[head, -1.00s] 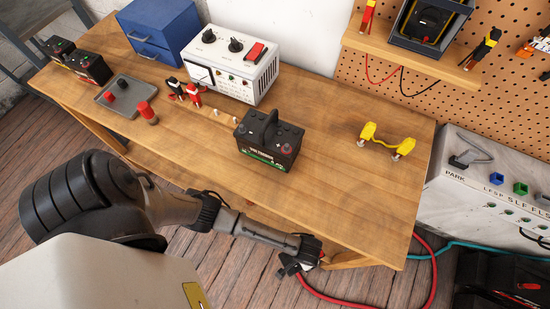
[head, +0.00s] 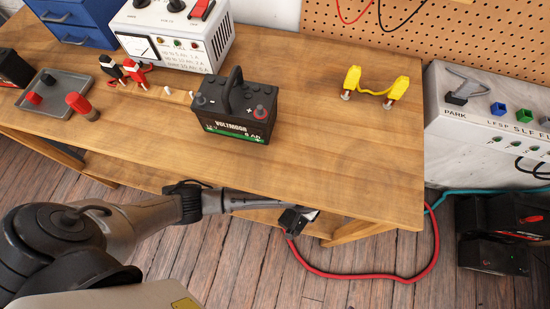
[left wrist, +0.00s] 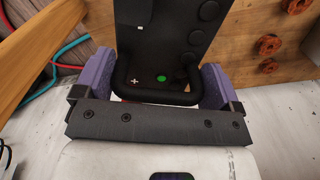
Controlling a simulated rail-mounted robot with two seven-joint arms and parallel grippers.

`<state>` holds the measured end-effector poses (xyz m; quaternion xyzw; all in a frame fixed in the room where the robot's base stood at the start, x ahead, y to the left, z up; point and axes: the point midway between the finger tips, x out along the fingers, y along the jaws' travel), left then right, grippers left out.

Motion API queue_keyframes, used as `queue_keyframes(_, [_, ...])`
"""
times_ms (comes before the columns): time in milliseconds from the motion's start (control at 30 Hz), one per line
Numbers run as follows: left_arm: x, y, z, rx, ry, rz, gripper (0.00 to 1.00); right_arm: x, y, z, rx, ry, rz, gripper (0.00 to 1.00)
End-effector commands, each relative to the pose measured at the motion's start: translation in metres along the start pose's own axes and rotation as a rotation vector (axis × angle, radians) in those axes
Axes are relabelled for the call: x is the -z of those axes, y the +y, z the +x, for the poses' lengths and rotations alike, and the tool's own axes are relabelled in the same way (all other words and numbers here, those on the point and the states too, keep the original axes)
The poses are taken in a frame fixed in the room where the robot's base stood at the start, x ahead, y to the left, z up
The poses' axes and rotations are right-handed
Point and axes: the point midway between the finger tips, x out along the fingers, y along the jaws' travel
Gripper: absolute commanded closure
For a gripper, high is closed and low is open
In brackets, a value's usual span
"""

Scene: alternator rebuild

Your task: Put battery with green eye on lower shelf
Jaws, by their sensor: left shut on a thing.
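My left gripper (left wrist: 160,88) is shut on a black battery (left wrist: 160,40), with purple-grey fingers on both sides of it. A green eye and a white plus mark show on the battery's near face in the left wrist view. In the head view my left gripper (head: 297,219) is low at the bench's front edge, near the right leg; the held battery cannot be made out there. The lower shelf (head: 118,170) shows only in part below the bench top. Another black battery (head: 236,110), with a handle and green-striped label, stands on the bench top. My right gripper is not in view.
The bench top (head: 330,140) overhangs the shelf. A white charger (head: 175,35), grey tray (head: 55,95) and yellow-ended lead (head: 375,85) lie on it. A red cable (head: 380,279) loops on the floor beside the right leg.

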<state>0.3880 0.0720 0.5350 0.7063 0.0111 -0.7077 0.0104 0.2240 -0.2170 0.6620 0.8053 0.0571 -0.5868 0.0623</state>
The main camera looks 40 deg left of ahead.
Motion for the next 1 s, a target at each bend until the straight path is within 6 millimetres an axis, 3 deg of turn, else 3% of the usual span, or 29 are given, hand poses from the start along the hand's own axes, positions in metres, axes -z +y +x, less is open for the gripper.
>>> queue_keyframes(267, [0.013,-0.005,0.006,-0.003,0.009,0.0,0.84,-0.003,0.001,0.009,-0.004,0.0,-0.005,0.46])
queue_keyframes(700, [0.071,-0.043,0.049,-0.002,0.009,-0.002,0.84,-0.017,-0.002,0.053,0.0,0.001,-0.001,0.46])
queue_keyframes(1000, [0.096,-0.059,0.064,-0.003,0.009,0.0,0.84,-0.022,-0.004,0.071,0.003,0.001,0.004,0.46])
